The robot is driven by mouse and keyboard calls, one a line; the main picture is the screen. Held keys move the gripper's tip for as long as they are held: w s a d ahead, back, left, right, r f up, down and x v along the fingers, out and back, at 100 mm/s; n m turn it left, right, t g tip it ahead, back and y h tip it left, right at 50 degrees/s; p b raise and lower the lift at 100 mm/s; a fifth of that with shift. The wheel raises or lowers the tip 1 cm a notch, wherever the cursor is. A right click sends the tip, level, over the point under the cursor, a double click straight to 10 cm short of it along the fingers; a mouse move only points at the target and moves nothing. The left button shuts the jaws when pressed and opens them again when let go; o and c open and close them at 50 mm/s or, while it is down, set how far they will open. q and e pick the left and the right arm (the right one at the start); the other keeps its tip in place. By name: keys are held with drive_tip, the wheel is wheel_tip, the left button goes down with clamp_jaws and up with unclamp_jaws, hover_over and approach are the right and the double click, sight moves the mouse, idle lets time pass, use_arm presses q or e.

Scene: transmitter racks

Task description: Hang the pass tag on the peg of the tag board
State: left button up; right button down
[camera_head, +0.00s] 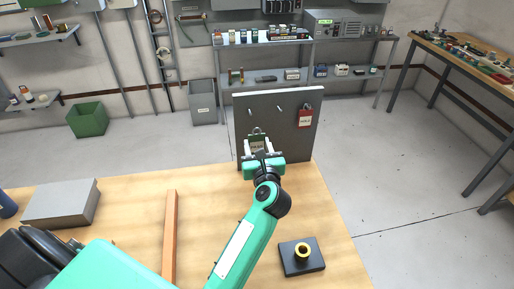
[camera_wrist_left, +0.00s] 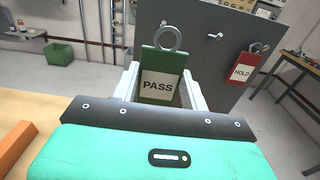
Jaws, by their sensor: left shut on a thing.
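The green pass tag (camera_wrist_left: 160,80), with a white PASS label and a metal ring (camera_wrist_left: 167,38) at its top, is upright in my left gripper (camera_head: 259,148). The gripper is shut on the tag, and its fingers also show in the left wrist view (camera_wrist_left: 160,88). The tag (camera_head: 257,143) is in front of the grey tag board (camera_head: 277,102) at the table's far edge. One bare peg (camera_wrist_left: 215,36) shows right of the ring in the wrist view. A red HOLD tag (camera_head: 305,117) hangs at the board's right. I cannot tell whether the ring touches a peg. My right gripper is not in view.
A grey box (camera_head: 60,203) and an orange-brown bar (camera_head: 170,235) are on the wooden table (camera_head: 215,215). Shelves (camera_head: 265,80) stand behind the board.

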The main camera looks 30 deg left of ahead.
use_arm(q)
drive_tip(key=shift+w+a, duration=0.4)
drive_tip(key=shift+x, duration=1.9)
drive_tip(key=shift+w+a, duration=0.1)
drive_tip(key=shift+w, duration=0.05)
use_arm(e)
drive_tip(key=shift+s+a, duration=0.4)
use_arm(q)
drive_tip(key=shift+r, duration=0.1)
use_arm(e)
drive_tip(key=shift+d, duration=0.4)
use_arm(q)
drive_tip(key=shift+w+a, duration=0.1)
drive_tip(key=shift+w+a, duration=0.45)
drive_tip(key=shift+w, duration=0.15)
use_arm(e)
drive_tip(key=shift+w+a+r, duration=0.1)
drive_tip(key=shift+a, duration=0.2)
